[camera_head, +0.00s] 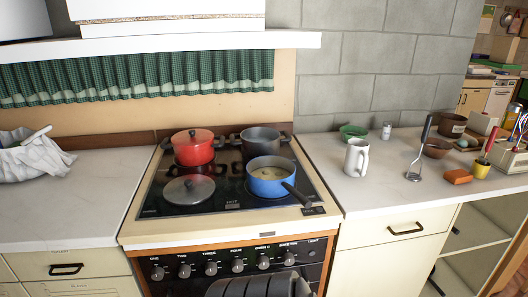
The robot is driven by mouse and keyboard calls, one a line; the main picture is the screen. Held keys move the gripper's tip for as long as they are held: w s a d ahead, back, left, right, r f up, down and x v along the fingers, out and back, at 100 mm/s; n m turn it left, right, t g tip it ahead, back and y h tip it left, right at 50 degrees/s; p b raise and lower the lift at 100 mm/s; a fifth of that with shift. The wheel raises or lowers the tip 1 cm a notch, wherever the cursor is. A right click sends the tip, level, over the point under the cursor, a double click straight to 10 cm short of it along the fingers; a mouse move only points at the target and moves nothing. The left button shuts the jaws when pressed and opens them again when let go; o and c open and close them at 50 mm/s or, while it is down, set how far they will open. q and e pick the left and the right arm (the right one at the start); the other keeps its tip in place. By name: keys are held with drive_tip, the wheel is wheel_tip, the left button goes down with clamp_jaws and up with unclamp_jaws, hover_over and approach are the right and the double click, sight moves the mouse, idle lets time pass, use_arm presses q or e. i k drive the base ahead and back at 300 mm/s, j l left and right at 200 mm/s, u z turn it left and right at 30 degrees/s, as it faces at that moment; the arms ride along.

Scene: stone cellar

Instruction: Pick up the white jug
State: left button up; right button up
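The white jug (356,157) stands upright on the right-hand worktop, just right of the stove. Its handle is on its right side. Nothing touches it or covers it. Neither of my grippers shows in the head view.
The stove (228,226) holds a red pot (193,147), a dark pot (261,142), a blue saucepan (270,178) and a lid (189,189). A green bowl (353,132), white shaker (386,131), masher (415,172) and brown bowl (437,148) are near the jug. Worktop before it is clear.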

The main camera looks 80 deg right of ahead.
sight(355, 161)
drive_tip(key=z, duration=3.45)
